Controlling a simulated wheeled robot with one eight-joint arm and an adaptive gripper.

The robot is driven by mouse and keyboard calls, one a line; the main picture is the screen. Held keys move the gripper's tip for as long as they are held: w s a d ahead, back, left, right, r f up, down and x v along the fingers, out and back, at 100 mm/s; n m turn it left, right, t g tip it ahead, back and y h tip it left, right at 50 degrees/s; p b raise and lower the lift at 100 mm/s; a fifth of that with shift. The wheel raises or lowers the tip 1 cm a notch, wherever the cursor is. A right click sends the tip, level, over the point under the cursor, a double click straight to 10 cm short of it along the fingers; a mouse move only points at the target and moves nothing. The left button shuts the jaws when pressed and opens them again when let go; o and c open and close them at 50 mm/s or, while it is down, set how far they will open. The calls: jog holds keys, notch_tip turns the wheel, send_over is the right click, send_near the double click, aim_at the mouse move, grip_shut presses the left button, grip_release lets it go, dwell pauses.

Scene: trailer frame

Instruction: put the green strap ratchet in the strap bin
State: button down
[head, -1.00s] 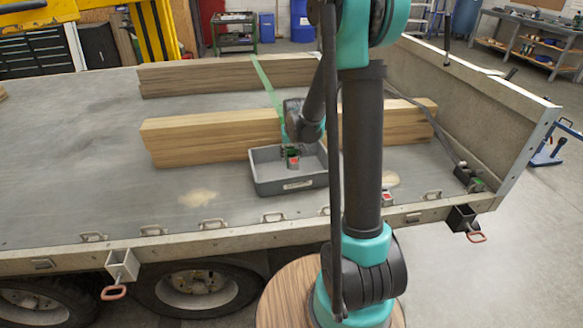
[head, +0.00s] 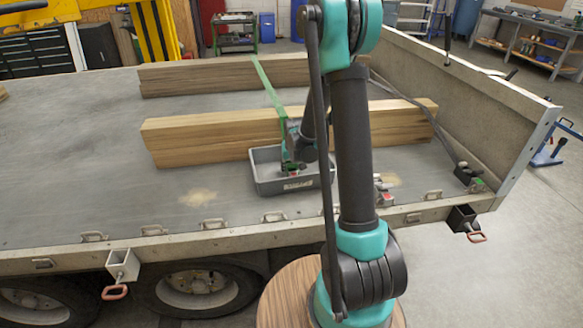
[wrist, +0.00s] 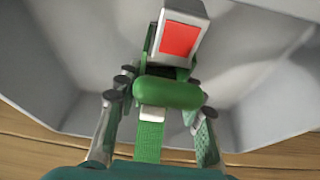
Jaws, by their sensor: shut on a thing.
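The green strap ratchet has a rounded green body (wrist: 168,92) and a red-faced block (wrist: 182,38), with green webbing (wrist: 148,140) below it in the wrist view. My gripper (wrist: 160,88) is shut on the ratchet, one finger on each side. In the head view my gripper (head: 292,166) is low at the strap bin, a grey open tray (head: 265,185) on the trailer deck. The ratchet is within the bin's outline, and grey bin walls surround it in the wrist view. Whether it touches the bin floor I cannot tell.
A timber stack (head: 205,140) stands close behind the bin, with another (head: 200,78) farther back. A green strap (head: 268,82) runs across towards the bin. Another ratchet (head: 476,184) lies at the right by the side wall.

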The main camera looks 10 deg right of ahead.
jog(key=c, duration=1)
grip_release()
jog(key=shift+o, duration=0.2)
jog(key=v, duration=1.1)
jog(key=shift+r, duration=0.4)
jog(key=shift+s+d+r, duration=0.1)
jog(key=shift+s+r, duration=0.15)
jog(key=shift+s, duration=0.25)
jog(key=s+d+f, duration=0.1)
jog(key=s+d, duration=0.1)
jog(key=s, duration=1)
jog(key=s+d+f, duration=0.1)
jog(key=s+f, duration=0.1)
jog(key=s, duration=1)
jog(key=shift+s+d, duration=0.2)
jog(key=shift+d, duration=0.2)
